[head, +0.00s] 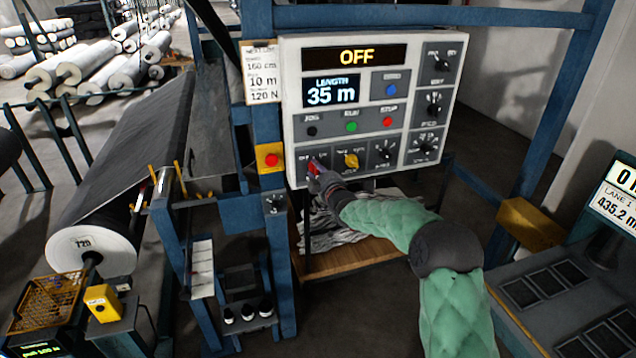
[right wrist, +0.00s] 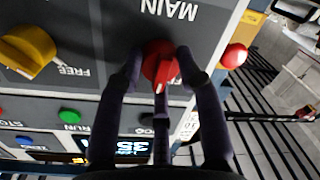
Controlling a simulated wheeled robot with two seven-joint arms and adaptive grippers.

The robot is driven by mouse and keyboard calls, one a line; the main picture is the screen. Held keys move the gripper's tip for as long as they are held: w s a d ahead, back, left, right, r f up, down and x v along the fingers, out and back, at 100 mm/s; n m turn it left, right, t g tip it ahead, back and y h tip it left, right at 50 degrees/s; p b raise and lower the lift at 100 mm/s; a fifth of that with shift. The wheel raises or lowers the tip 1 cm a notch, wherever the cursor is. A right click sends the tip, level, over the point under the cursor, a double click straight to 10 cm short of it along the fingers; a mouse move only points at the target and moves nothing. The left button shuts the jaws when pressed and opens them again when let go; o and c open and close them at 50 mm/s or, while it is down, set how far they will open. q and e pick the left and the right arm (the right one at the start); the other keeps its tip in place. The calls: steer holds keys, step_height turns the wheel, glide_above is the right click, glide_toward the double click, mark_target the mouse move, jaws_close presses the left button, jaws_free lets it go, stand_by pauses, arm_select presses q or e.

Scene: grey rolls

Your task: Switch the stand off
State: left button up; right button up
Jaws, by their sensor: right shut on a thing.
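The stand's control panel (head: 370,100) is a light box with dark plates. Its top display (head: 356,57) reads OFF and the length display (head: 331,91) reads 35 m. My right gripper (head: 316,172) is at the panel's lower left, shut on a red rotary knob (head: 314,167). In the right wrist view the red knob (right wrist: 161,65) sits between the fingers, beside the upside-down label MAIN. The fingers partly hide the knob in the head view. My left gripper is not in view.
A yellow knob (head: 351,160) is just right of the red one; black, green and red buttons (head: 388,122) are above. A red stop button (head: 271,160) on a yellow box is to the left. A console (head: 565,300) is at right.

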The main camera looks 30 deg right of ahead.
steer(key=n+b, duration=0.2)
steer(key=shift+f+n, duration=0.2)
steer(key=shift+n, duration=0.1)
steer(key=shift+r+n+h+b, duration=0.1)
steer(key=shift+n+h+b, duration=0.2)
steer(key=shift+n+b, duration=0.5)
steer(key=shift+a+r+n+g, duration=0.1)
steer(key=shift+n+g, duration=0.2)
steer(key=shift+n, duration=1.9)
steer(key=o, duration=1.1)
steer(key=shift+h, duration=0.3)
steer(key=shift+o, duration=0.2)
